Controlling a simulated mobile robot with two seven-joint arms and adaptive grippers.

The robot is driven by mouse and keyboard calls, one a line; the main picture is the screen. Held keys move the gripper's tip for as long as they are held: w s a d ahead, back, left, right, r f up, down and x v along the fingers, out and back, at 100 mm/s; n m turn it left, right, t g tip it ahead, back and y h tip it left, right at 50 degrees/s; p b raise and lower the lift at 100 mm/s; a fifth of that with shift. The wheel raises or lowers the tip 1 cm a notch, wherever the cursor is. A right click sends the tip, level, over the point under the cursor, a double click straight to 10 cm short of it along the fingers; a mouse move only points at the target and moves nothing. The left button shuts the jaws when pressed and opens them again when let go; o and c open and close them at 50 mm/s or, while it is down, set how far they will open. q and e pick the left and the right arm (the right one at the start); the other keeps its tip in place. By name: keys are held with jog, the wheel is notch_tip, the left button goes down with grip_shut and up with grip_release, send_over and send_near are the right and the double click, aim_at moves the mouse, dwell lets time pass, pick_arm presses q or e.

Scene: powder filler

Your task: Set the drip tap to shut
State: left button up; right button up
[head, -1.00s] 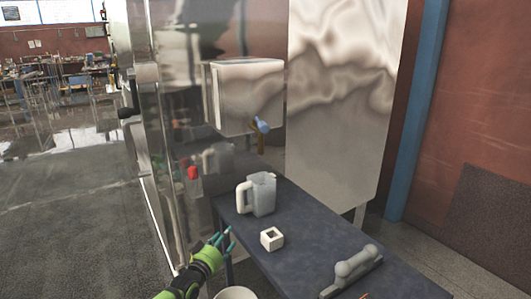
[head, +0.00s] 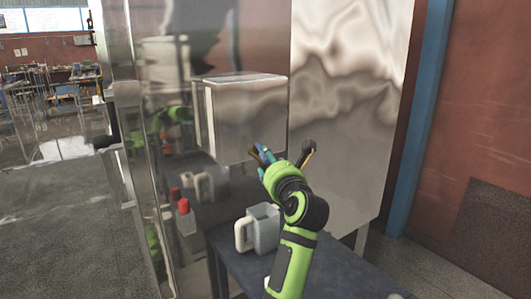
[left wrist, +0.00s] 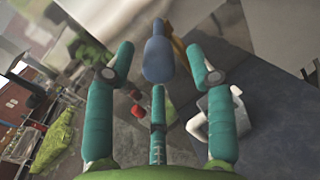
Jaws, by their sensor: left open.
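The drip tap has a blue handle (left wrist: 158,55) and a brass-coloured body (left wrist: 181,50). It sits at the lower front of the steel box (head: 248,118) on the machine. My left gripper (head: 264,158) is open and has its teal fingers raised at the tap, partly hiding it in the head view. In the left wrist view the blue handle lies between the two outer fingertips of the gripper (left wrist: 160,66), with the third finger below it. I see no clear grip on the handle. My right gripper is not in view.
A grey jug with a white handle (head: 265,230) stands on the dark bench (head: 345,271) below the tap, close to my left arm. A red button (head: 183,205) is on the steel machine to the left.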

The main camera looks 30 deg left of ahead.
pick_arm(q)
jog(key=p+x, duration=0.1)
jog(key=x, duration=0.2)
jog(key=shift+w+a, duration=0.15)
jog(key=shift+a, duration=0.15)
jog(key=shift+w+a, duration=0.15)
grip_shut()
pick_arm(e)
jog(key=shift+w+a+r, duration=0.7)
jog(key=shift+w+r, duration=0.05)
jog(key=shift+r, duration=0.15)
